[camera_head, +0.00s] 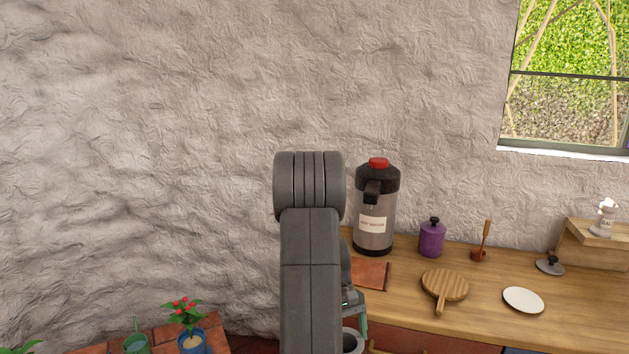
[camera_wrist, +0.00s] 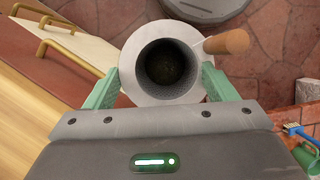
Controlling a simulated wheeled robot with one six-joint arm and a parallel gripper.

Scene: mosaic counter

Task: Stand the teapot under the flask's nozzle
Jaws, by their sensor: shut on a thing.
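The flask (camera_head: 374,222) stands upright on the counter against the wall, grey with a black top and a red button. Its dark nozzle (camera_head: 372,191) points toward me. My gripper (camera_wrist: 159,84) is shut on a grey open vessel with a wooden handle, which I take for the teapot (camera_wrist: 131,72). Its green fingers lie on either side of it, and its dark inside looks empty. In the head view the teapot (camera_head: 352,342) shows only partly beside my arm, low and in front of the counter. In the wrist view it hangs over the floor, beside the drawers.
A reddish tile (camera_head: 372,274) lies on the counter in front of the flask. To the right are a purple jar (camera_head: 431,239), a round wooden board (camera_head: 444,284) and a white plate (camera_head: 523,300). A potted plant (camera_head: 187,316) stands at the lower left.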

